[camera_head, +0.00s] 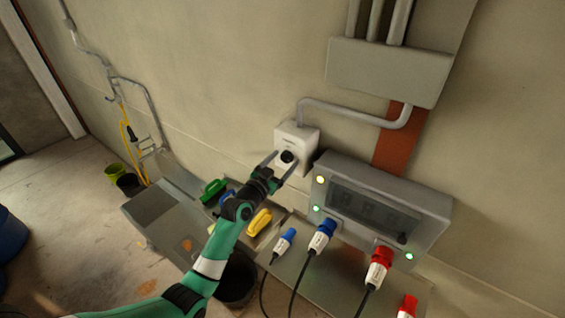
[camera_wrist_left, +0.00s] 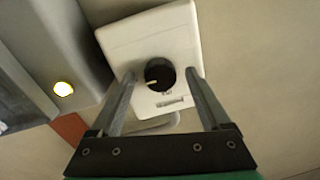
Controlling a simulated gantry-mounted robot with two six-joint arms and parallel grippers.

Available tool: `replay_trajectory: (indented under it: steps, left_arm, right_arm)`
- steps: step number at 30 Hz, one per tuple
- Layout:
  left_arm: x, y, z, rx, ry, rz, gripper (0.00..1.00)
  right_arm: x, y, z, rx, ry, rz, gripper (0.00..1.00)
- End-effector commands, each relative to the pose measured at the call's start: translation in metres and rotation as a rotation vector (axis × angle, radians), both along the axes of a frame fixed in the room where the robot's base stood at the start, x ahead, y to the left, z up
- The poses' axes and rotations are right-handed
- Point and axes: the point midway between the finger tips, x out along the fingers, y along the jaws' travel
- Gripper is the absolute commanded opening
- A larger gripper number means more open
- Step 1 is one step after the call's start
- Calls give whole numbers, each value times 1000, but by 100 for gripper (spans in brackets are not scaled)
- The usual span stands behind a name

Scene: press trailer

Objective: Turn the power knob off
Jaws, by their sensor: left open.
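The power knob (camera_head: 287,157) is a round black dial on a white wall box (camera_head: 311,140). In the left wrist view the knob (camera_wrist_left: 160,75) shows a light pointer mark towards its lower left, on the white plate (camera_wrist_left: 150,40). My left gripper (camera_head: 279,164) is open, with one finger on each side of the knob. In the left wrist view its fingers (camera_wrist_left: 160,74) stand apart from the knob, with a gap on both sides. Whether the tips touch the plate I cannot tell. My right gripper is not in view.
A grey panel (camera_head: 430,205) with a display and lit lamps is right of the knob box. Blue plugs (camera_head: 321,238) and red plugs (camera_head: 379,266) with cables hang below it. A grey pipe (camera_head: 345,112) runs above. A yellow-handled item (camera_head: 260,222) lies on the bench near my arm.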

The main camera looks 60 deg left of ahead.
Motion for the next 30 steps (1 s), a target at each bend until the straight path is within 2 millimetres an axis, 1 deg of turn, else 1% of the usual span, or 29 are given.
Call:
replay_trajectory:
  steps: [4,5,6,11,15,18,26,30]
  left_arm:
    - [0,0,0,0,0,0,80]
    - [0,0,0,0,0,0,77]
    - [0,0,0,0,0,0,70]
    - [0,0,0,0,0,0,41]
    - [0,0,0,0,0,0,16]
    - [0,0,0,0,0,0,0]
    - [0,0,0,-16,-9,0,0]
    - [0,0,1,-53,-28,0,0]
  right_arm:
    - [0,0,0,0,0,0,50]
    - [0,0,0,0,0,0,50]
    - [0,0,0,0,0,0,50]
    - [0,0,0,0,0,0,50]
    - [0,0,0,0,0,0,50]
    - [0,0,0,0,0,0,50]
    - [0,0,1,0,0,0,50]
    - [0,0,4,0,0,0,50]
